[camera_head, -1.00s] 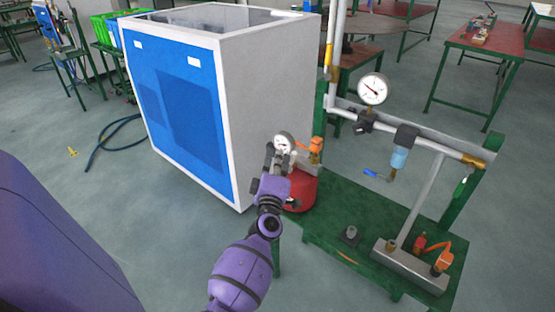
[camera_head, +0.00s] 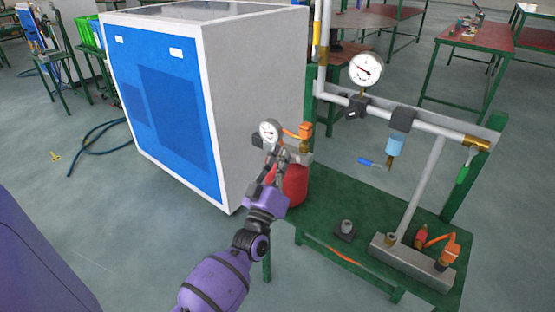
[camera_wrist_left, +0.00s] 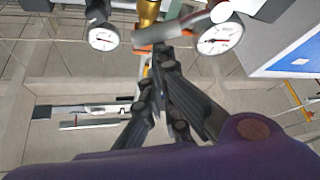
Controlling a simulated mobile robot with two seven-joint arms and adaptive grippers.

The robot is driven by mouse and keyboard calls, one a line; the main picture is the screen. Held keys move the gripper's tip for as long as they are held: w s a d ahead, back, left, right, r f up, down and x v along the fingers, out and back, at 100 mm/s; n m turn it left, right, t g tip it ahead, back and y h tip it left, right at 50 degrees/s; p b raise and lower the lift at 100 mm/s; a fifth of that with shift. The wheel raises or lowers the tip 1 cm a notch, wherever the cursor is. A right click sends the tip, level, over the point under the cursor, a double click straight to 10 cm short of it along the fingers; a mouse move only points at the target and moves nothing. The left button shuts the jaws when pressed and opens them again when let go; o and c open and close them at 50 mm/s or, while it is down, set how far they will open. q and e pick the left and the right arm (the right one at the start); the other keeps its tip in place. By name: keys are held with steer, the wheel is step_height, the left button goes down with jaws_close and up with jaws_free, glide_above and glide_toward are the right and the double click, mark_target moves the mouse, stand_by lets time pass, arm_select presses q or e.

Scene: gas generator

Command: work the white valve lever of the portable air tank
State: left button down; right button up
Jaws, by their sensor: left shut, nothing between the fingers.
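The portable air tank (camera_head: 292,187) is the red vessel at the near left corner of the green stand. Its top carries a round white gauge (camera_head: 269,131) and an orange-handled fitting (camera_head: 305,131). My left gripper (camera_head: 279,154) is at the tank top, just below and right of that gauge, partly covering the fittings. Its fingers are shut and empty. In the left wrist view, the fingers (camera_wrist_left: 160,68) point at a grey cylindrical fitting (camera_wrist_left: 172,36), close below it; contact cannot be told. I cannot make out the white valve lever for certain. My right gripper is not in view.
A large blue and white cabinet (camera_head: 255,95) stands close left of the tank. The green stand (camera_head: 325,207) carries pipes, a second gauge (camera_head: 366,69) and a blue-handled valve (camera_head: 370,162) to the right. A blue hose (camera_head: 95,142) lies on the floor at left.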

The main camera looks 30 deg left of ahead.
arm_select(q)
steer(key=f+m+h+b, duration=0.1)
steer(key=m+h, duration=0.1)
steer(key=m, duration=0.1)
steer(key=d+f+m+h+b, duration=0.1)
steer(key=m+h, duration=0.1)
steer(key=d+f+m+t+h+b, duration=0.1)
steer(key=m, duration=0.2)
steer(key=shift+m+h, duration=0.3)
steer(key=shift+h, duration=0.1)
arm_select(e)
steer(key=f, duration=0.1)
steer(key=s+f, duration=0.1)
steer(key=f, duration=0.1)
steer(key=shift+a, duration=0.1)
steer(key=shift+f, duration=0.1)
arm_select(q)
step_height(320, 180, up, 4)
steer(key=p, duration=0.3)
steer(key=b+v, duration=0.1)
steer(key=v, duration=0.9)
steer(key=shift+s, duration=0.4)
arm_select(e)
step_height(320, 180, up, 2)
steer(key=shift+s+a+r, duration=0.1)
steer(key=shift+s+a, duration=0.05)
